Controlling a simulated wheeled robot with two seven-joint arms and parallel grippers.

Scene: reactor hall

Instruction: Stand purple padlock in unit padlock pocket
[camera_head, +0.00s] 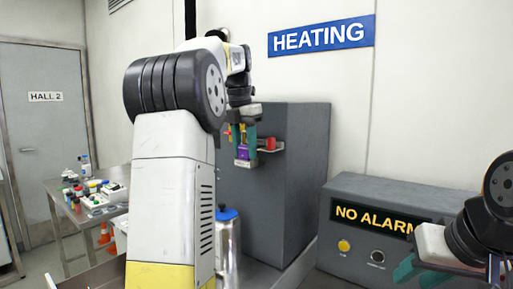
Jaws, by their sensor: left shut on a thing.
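The purple padlock (243,154) is small in the head view, in front of the grey heating unit (290,185). My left gripper (243,150) points down with its teal fingers shut on the padlock. A small shelf with a red item (270,143) sits on the unit's face just right of the gripper. I cannot make out which part is the padlock pocket, or whether the padlock touches it. My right gripper (420,272) is at the lower right, cut by the frame edge, and its finger gap is unclear.
A grey box with a NO ALARM display (375,217) stands at the right, near my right gripper. A metal flask with a blue lid (227,214) stands left of the unit. A side table (62,188) with several small items is at the left.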

